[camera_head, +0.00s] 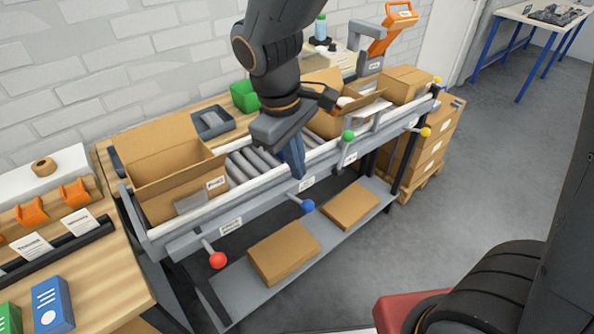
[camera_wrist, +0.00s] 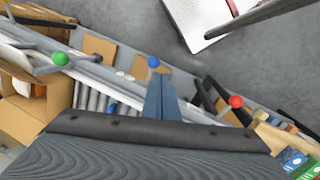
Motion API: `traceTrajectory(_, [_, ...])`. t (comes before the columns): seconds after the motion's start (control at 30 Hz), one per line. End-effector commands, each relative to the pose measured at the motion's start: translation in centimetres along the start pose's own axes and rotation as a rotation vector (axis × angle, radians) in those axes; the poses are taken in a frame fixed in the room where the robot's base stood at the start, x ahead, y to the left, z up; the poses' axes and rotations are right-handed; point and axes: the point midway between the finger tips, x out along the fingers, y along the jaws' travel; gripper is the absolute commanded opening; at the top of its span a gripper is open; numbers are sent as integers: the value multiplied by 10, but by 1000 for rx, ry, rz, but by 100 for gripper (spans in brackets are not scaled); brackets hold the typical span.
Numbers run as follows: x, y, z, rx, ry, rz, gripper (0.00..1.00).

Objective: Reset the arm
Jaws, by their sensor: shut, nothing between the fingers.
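My arm reaches down from the top of the head view over the roller conveyor (camera_head: 262,160). My gripper (camera_head: 296,172) points down at the conveyor's front rail, with its blue fingers shut together and empty. In the wrist view the shut fingers (camera_wrist: 157,100) stand out from the dark gripper body. I cannot tell how far the fingertips are from the rail. A lever with a blue knob (camera_head: 308,207) is in front of and below them.
An open box (camera_head: 172,178) sits on the conveyor's left, with more boxes on its right. Levers with red (camera_head: 217,260), green (camera_head: 347,135) and yellow (camera_head: 425,132) knobs stick out in front. Flat boxes (camera_head: 284,253) lie on the lower shelf.

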Motion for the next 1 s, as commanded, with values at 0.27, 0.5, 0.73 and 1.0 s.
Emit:
traceTrajectory(0.27, [-3,0,1,0,1,0,0])
traceTrajectory(0.5, [-3,0,1,1,1,0,0])
traceTrajectory(0.73, [4,12,14,89,12,-22,0])
traceTrajectory(1.0, [36,56,76,515,79,-99,0])
